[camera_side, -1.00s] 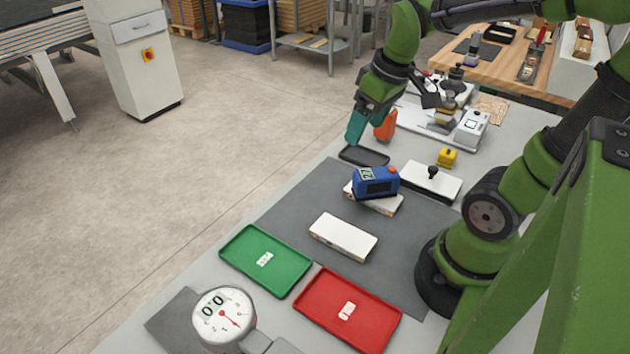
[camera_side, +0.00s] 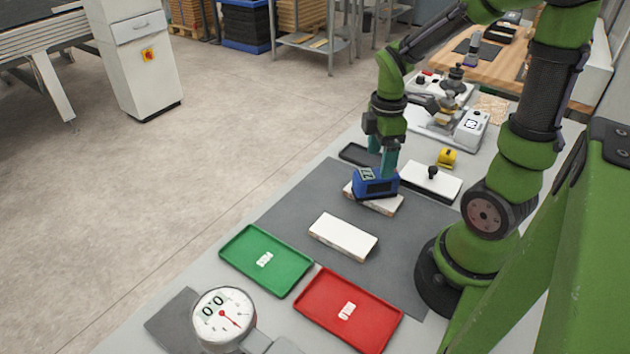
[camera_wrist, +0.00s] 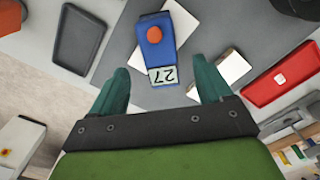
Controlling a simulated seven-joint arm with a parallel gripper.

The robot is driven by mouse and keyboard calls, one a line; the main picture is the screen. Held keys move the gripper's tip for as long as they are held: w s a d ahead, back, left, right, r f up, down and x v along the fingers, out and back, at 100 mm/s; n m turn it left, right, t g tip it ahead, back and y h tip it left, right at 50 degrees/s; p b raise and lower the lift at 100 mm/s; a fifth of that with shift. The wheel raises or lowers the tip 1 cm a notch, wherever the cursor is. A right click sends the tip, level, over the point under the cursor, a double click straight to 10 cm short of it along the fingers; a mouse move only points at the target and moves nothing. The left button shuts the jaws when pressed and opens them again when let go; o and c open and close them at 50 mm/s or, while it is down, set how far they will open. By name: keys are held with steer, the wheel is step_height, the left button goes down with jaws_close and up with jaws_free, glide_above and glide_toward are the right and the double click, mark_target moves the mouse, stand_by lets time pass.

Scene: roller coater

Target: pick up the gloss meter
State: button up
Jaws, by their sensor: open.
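The gloss meter is a blue box (camera_side: 374,184) with an orange-red button and a small display reading 27. It rests on a white block (camera_side: 390,207) on the dark grey mat. My gripper (camera_side: 383,165) points down at the meter, with its teal fingers close at the meter's top and far side. In the wrist view the fingers of my gripper (camera_wrist: 160,68) are spread apart. The meter (camera_wrist: 153,38) lies between and beyond the fingertips, its display end nearest me, with a gap at each side. Contact cannot be seen.
Another white block (camera_side: 342,236) lies on the mat (camera_side: 290,205). A green tray (camera_side: 265,284) and a red tray (camera_side: 347,340) stand in front, beside a round dial gauge (camera_side: 222,313). A black tray (camera_side: 358,154), a knobbed white block (camera_side: 431,184) and a yellow item (camera_side: 447,157) stand behind.

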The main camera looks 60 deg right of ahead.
step_height(320, 180, down, 8)
steer(key=shift+a+f, duration=0.1)
steer(key=shift+w, duration=0.1)
steer(key=c, duration=1.4)
step_height(320, 180, up, 10)
steer(key=shift+f, duration=0.1)
steer(key=shift+r+m, duration=0.25)
steer(key=shift+m, duration=0.35)
steer(key=w+a+r+m, duration=0.3)
steer(key=w+a+m, duration=0.1)
steer(key=w+a, duration=0.15)
steer(key=w+a+r+m, duration=0.4)
steer(key=w+a, duration=0.1)
steer(key=w, duration=0.2)
steer(key=n, duration=0.7)
glide_above(377, 173)
step_height(377, 173, down, 6)
steer(key=shift+w+f, duration=0.1)
steer(key=shift+f, duration=0.15)
steer(key=shift+s+f+n, duration=0.2)
steer(key=shift+f+n, duration=0.05)
steer(key=shift+n, duration=0.15)
steer(key=shift+w+n, duration=0.1)
steer(key=shift+n, duration=0.6)
